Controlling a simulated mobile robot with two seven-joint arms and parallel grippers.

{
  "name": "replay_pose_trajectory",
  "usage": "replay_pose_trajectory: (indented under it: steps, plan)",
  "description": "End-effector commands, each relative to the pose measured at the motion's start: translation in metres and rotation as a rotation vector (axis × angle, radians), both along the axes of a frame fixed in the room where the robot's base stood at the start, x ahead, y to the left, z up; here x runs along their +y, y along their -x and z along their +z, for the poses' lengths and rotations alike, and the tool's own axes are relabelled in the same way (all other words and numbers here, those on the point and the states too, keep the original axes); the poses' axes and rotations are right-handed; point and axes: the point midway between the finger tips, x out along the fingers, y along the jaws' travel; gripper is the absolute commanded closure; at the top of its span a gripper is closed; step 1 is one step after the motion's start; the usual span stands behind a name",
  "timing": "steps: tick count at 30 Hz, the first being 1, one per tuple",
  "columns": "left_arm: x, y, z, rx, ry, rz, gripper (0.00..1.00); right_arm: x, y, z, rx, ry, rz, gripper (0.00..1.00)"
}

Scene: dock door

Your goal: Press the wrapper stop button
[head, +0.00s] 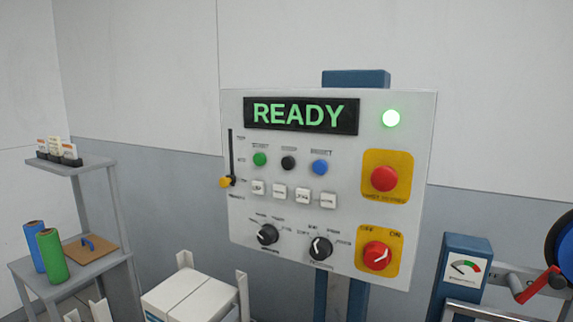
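A light grey control panel (270,230) on a blue post stands in the middle of the head view. Its display (301,115) reads READY in green. Below it is a row of a green button (260,159), a black button (288,162) and a blue button (320,167), whose small labels are too blurred to read surely. A large red mushroom button (384,178) sits on a yellow plate at the right. Neither of my grippers is in view, and nothing covers the buttons.
The panel also has a green lamp (391,118), a slider with a yellow knob (225,182), several white keys, two black dials and a red rotary switch (376,256). White boxes (185,295) stand below; a shelf (85,267) with film rolls is left, a gauge box (465,265) right.

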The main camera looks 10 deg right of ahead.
Motion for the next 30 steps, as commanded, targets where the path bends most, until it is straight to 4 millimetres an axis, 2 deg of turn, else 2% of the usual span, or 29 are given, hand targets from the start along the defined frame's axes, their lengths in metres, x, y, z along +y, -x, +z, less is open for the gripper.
replay_pose_trajectory:
  steps: [1,9,30]
  plan:
    - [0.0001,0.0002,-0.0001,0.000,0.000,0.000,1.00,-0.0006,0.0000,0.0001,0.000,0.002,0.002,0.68]
    - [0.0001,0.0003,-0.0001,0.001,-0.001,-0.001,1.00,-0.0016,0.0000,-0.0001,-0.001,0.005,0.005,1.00]
    - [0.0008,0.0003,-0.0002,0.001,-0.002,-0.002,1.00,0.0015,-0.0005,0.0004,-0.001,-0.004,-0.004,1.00]
